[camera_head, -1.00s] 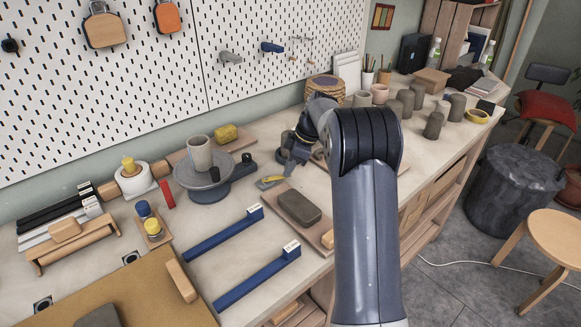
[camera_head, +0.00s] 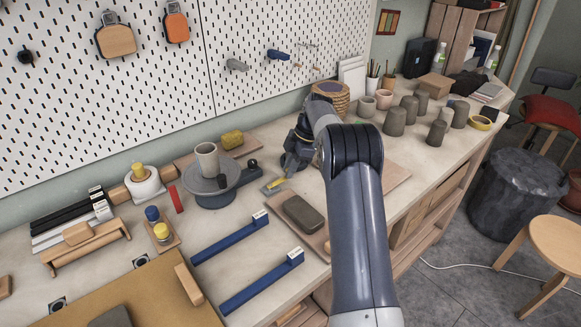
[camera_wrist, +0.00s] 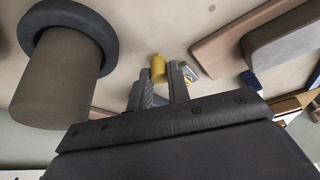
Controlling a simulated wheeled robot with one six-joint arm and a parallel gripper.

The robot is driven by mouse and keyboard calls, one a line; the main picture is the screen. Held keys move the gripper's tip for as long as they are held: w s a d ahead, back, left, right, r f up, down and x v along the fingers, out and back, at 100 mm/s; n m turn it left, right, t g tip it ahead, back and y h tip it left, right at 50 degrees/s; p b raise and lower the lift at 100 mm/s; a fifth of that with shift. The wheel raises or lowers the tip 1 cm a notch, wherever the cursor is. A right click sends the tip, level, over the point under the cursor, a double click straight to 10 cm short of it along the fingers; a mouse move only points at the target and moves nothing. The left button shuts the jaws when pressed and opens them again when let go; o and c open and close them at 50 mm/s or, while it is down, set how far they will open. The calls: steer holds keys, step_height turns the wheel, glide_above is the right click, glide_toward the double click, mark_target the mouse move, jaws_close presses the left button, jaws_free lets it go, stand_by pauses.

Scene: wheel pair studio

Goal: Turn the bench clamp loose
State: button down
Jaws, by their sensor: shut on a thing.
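My gripper (camera_head: 287,172) is low over the bench, right of the turntable, and its tips are hard to make out in the head view. In the wrist view my gripper (camera_wrist: 161,76) is shut on a small yellow handle (camera_wrist: 158,68) between the fingertips, beside a grey metal piece (camera_wrist: 186,71). The head view shows a yellow handle (camera_head: 275,184) with a grey flat end, lying close to my gripper. I cannot tell whether this is part of the bench clamp. No other clear clamp shows; my arm may hide part of the bench.
The turntable (camera_head: 218,198) bears a grey cup (camera_head: 207,161). A dark clay block (camera_head: 303,212) lies on a board in front. Two blue bars (camera_head: 230,241) lie at the front left. Several clay cups (camera_head: 395,122) stand at the right. The pegboard (camera_head: 150,70) bounds the back.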

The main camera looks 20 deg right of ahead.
steer(key=shift+w+r, duration=0.1)
steer(key=c, duration=1.4)
jaws_free()
steer(key=shift+o, duration=0.2)
steer(key=v, duration=1)
steer(key=shift+r, duration=0.3)
steer(key=shift+d, duration=0.1)
